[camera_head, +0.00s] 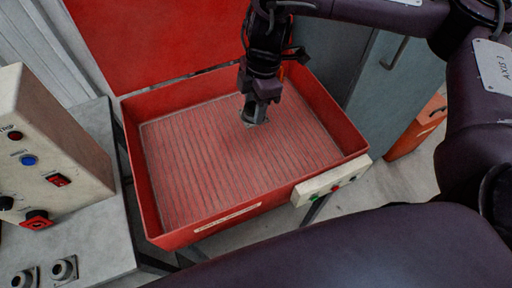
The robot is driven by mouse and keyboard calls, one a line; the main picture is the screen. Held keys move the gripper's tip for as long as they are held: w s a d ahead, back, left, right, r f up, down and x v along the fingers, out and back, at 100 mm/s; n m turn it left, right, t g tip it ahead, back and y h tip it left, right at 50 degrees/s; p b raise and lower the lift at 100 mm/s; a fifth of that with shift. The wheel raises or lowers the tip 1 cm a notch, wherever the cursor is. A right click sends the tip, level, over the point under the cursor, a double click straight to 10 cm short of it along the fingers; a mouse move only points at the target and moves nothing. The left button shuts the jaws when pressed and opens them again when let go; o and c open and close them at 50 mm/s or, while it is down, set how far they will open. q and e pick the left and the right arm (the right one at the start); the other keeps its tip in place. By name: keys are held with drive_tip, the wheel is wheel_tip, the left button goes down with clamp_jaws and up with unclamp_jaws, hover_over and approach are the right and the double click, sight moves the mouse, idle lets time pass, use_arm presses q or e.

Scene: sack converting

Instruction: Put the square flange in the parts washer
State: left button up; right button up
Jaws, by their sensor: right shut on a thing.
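The parts washer (158,208) is a red open basin with a ribbed floor and a raised red lid behind it. My right gripper (254,118) points down inside the basin, toward its back right part. It is shut on the square flange (250,123), a small grey metal piece that shows only in part below the fingers. The flange is at or just above the ribbed floor; I cannot tell if it touches. My left gripper is not in view.
A control box (50,145) with buttons stands on a grey bench (110,235) at left, with small round metal parts in front. A button strip (331,181) is on the basin's front right rim. A grey cabinet (385,90) stands at right. The basin floor is otherwise clear.

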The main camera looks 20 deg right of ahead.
drive_tip(key=b, duration=0.3)
hover_over(253, 155)
drive_tip(key=f, duration=1.3)
drive_tip(key=shift+w+d+f, duration=0.1)
drive_tip(key=shift+d, duration=0.2)
drive_tip(key=shift+f+b, duration=0.3)
drive_tip(key=shift+f, duration=0.25)
wheel_tip(253, 155, down, 3)
drive_tip(key=shift+f+b, duration=0.15)
drive_tip(key=shift+b, duration=0.5)
drive_tip(key=shift+f, duration=0.1)
drive_tip(key=shift+f, duration=0.15)
drive_tip(key=o, duration=1.2)
drive_tip(key=shift+c, duration=0.2)
